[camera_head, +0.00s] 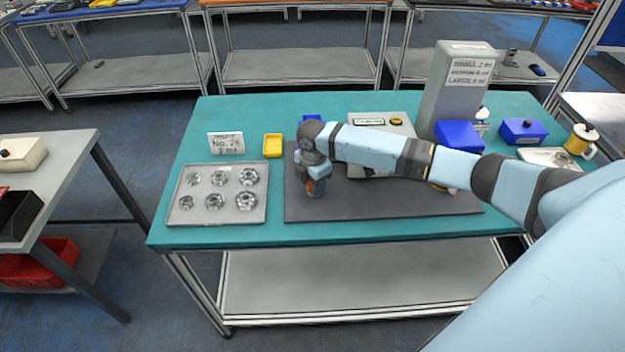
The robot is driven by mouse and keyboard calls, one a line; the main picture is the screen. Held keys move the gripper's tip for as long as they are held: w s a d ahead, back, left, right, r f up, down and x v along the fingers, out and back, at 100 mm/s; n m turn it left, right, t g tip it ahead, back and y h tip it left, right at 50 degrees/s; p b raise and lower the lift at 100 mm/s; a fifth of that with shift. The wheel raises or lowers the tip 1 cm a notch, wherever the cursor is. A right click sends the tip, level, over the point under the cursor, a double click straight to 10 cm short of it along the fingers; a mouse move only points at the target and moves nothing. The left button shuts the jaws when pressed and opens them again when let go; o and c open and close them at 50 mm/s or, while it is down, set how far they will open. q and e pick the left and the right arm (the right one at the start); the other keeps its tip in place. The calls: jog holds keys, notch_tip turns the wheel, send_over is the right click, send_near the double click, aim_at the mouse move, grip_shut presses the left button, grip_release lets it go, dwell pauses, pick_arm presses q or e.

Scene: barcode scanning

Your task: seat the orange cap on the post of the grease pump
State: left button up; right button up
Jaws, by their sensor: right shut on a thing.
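My right gripper (316,190) points down over the left part of the dark mat (390,208). It is shut on a small orange thing (311,186), which looks like the orange cap and is mostly hidden by the fingers. A tall grey housing (455,90) with a label of small, medium and large amounts stands at the back right. It looks like the grease pump, but I cannot make out its post. My left gripper is not in view.
A metal tray (217,217) with several bearing-like parts lies left of the mat. The mat's front middle is clear.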

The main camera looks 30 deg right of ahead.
jog(key=shift+f, duration=0.4)
dwell(0.3)
jog(key=o, duration=1.3)
notch_tip(320, 180, up, 6)
jog(key=p, duration=0.6)
jog(key=shift+f, duration=0.25)
jog(key=shift+r+b, duration=0.15)
jog(key=shift+b, duration=0.15)
jog(key=shift+r, duration=0.8)
